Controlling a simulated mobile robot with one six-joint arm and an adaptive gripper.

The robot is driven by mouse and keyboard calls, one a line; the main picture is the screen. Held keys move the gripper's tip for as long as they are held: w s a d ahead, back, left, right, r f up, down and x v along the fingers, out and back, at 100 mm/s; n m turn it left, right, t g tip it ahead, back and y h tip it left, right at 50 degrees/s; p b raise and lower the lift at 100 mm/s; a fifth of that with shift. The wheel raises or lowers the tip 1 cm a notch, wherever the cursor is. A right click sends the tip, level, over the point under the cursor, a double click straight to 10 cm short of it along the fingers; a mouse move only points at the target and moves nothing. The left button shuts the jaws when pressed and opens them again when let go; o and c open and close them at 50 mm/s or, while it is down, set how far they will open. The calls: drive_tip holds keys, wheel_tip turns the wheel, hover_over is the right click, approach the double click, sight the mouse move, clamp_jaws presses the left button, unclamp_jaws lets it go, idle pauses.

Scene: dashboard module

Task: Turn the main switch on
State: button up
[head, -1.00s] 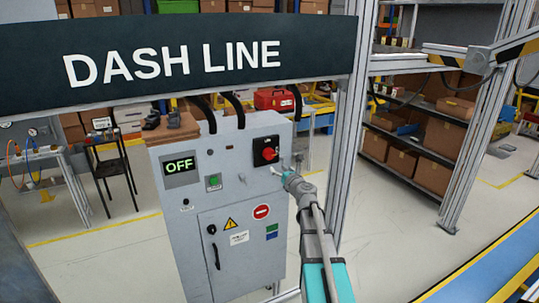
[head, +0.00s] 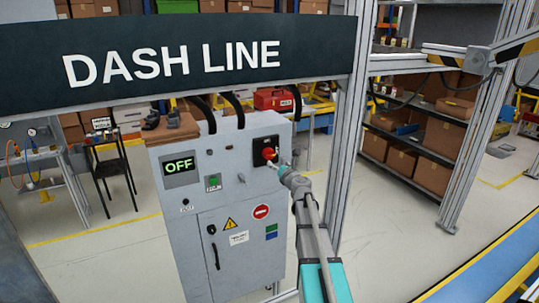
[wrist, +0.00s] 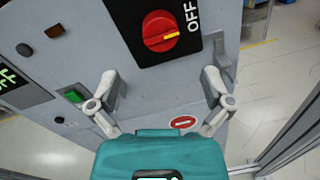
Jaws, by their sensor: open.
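The main switch (head: 268,153) is a red rotary knob on a black plate, high on the right of the grey cabinet's front. In the wrist view the red knob (wrist: 162,31) has a yellow mark pointing right, toward the word OFF. The cabinet's display (head: 180,165) reads OFF in green. My gripper (head: 277,163) is just in front of the switch, at its lower right in the head view. In the wrist view my gripper (wrist: 160,85) has its fingers wide apart, with nothing between them, and the knob lies beyond and between the fingertips.
The grey cabinet (head: 240,190) also carries a green button (head: 213,183), a small black selector and a door with a black handle. A metal post (head: 348,130) stands close to the right of my arm. A DASH LINE sign (head: 180,60) spans above.

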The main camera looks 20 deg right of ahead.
sight(270, 154)
drive_tip(key=w, duration=0.9)
drive_tip(key=shift+w+d, duration=0.15)
drive_tip(key=shift+w, duration=0.2)
drive_tip(key=c, duration=1.1)
